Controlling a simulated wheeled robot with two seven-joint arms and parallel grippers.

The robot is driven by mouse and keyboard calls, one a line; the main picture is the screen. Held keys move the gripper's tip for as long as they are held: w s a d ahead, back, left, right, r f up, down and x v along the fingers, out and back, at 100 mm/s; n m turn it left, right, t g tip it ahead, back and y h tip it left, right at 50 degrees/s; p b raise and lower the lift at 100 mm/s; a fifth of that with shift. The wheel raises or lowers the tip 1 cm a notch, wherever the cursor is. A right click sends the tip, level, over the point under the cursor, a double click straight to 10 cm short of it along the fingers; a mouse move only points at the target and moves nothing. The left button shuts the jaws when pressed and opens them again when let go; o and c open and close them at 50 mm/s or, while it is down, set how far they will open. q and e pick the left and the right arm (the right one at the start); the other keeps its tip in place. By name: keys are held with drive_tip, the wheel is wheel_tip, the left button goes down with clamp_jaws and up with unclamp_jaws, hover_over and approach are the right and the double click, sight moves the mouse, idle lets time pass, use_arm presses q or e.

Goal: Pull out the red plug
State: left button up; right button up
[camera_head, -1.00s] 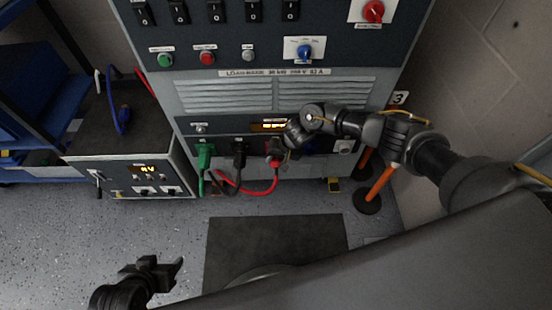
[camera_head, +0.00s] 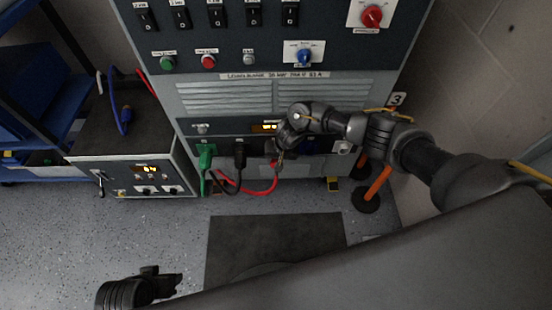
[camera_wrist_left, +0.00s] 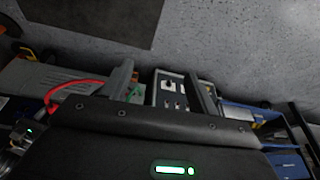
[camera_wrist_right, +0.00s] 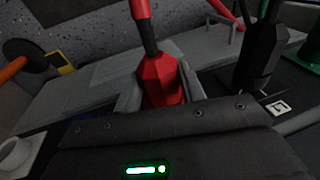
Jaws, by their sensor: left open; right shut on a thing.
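The red plug (camera_head: 270,162) is at the socket row of the load bank (camera_head: 190,98), largely covered by my right gripper (camera_head: 278,155) in the head view. In the right wrist view the red plug (camera_wrist_right: 160,80) sits between the fingers of my right gripper (camera_wrist_right: 160,92), which is shut on it. Its cable leaves from the plug's back end. Whether the plug is still seated in its socket is hidden. My left gripper (camera_head: 178,280) is open and empty, low over the floor, far from the plug. It also shows open in the left wrist view (camera_wrist_left: 163,80).
A black plug (camera_head: 240,152) and a green plug (camera_head: 206,155) sit left of the red one. A red cable (camera_head: 260,190) loops below. A grey-fronted unit (camera_head: 135,172) stands at left. An orange post (camera_head: 378,184) stands at right. The floor mat (camera_head: 240,240) is clear.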

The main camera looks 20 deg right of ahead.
drive_tip(key=shift+r+h+p, duration=0.1)
drive_tip(key=shift+h+p, duration=0.2)
drive_tip(key=shift+w+a+h+p, duration=0.1)
drive_tip(key=shift+h+p, duration=0.25)
drive_tip(key=shift+h, duration=0.25)
drive_tip(key=shift+a+g+h, duration=0.1)
drive_tip(key=shift+g+h, duration=0.2)
use_arm(q)
drive_tip(key=x, duration=0.3)
use_arm(e)
drive_tip(key=shift+h, duration=0.4)
use_arm(q)
drive_tip(key=shift+s, duration=0.1)
